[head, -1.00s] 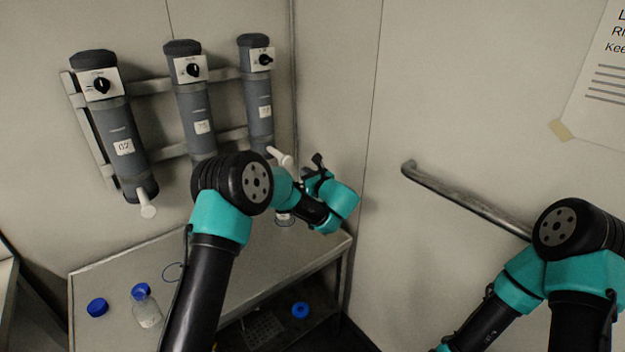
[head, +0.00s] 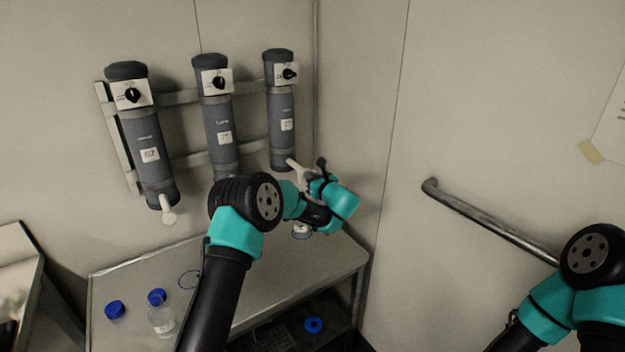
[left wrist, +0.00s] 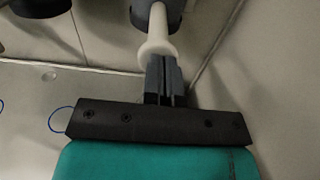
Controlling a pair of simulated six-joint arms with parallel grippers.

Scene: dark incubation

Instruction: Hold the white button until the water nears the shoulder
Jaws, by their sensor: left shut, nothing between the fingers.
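The white button (head: 293,164) sticks out below the rightmost grey dispenser (head: 281,125). In the left wrist view the white button (left wrist: 157,38) is a pale stem with a round flared end. My left gripper (left wrist: 165,62) is shut and empty, its tips at the flared end; whether they press it I cannot tell. In the head view the left gripper (head: 312,175) is beside that button. A bottle (head: 302,231) stands below, mostly hidden by my arm, and its water level is not visible. My right arm shows at right, but its gripper is out of frame.
Two more dispensers (head: 148,150) (head: 219,125) hang to the left on the wall rack. A clear bottle (head: 162,321) and blue caps (head: 115,310) (head: 157,297) are on the bench (head: 110,285). A metal handrail (head: 485,217) is on the right wall.

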